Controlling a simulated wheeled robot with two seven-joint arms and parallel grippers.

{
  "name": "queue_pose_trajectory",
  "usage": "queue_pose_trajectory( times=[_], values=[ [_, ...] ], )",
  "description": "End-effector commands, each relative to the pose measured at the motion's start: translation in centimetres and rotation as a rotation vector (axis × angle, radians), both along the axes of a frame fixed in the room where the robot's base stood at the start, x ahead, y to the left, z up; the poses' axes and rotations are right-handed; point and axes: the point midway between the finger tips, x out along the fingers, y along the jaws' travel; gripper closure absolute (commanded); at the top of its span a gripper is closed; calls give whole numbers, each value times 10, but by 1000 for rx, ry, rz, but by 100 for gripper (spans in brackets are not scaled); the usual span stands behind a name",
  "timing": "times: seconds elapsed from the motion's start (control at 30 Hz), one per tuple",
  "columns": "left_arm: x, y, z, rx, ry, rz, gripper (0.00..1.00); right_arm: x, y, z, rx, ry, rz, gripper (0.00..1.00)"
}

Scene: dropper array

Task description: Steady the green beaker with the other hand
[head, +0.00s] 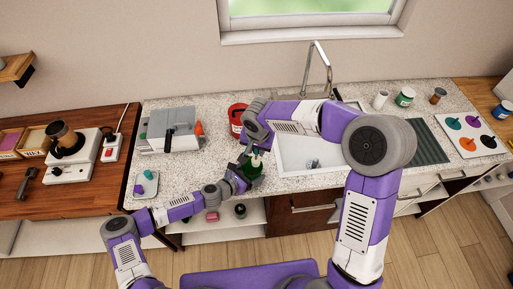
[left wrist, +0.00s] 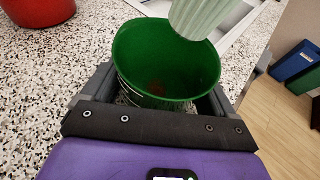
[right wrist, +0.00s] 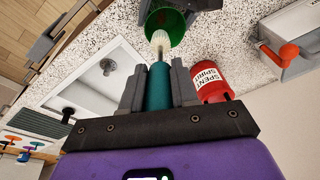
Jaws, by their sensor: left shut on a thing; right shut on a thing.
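The green beaker (left wrist: 150,70) stands open side up on the speckled counter between the fingers of my left gripper (left wrist: 155,95), which is shut on it. In the head view the beaker (head: 254,171) is near the counter's front edge, partly hidden by my grippers. My right gripper (right wrist: 158,85) is shut on a teal dropper-like tool (right wrist: 159,88). The tool's pale ribbed end (left wrist: 197,17) is over the beaker's rim in the left wrist view. I cannot tell whether it touches the beaker. A small reddish-brown patch shows on the beaker's bottom.
A red can marked SPENT SPIRIT (right wrist: 210,83) stands close behind the beaker. The sink (head: 293,160) lies to the right. A grey machine (head: 172,129) and a small tray (head: 146,183) are to the left. A palette with coloured spots (head: 471,135) is far right.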

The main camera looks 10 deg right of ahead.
Motion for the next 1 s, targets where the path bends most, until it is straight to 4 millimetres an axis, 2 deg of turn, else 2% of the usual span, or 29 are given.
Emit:
queue_pose_trajectory(
  times=[0.4,0.73,1.0],
  values=[
    [0,0,0,0,0,0,49,1,1,0,0,9,-2,100],
    [0,0,0,0,0,0,49,11,12,-6,-2,173,-3,100],
    [0,0,0,0,0,0,49,11,15,-6,2,204,0,100]
  ],
)
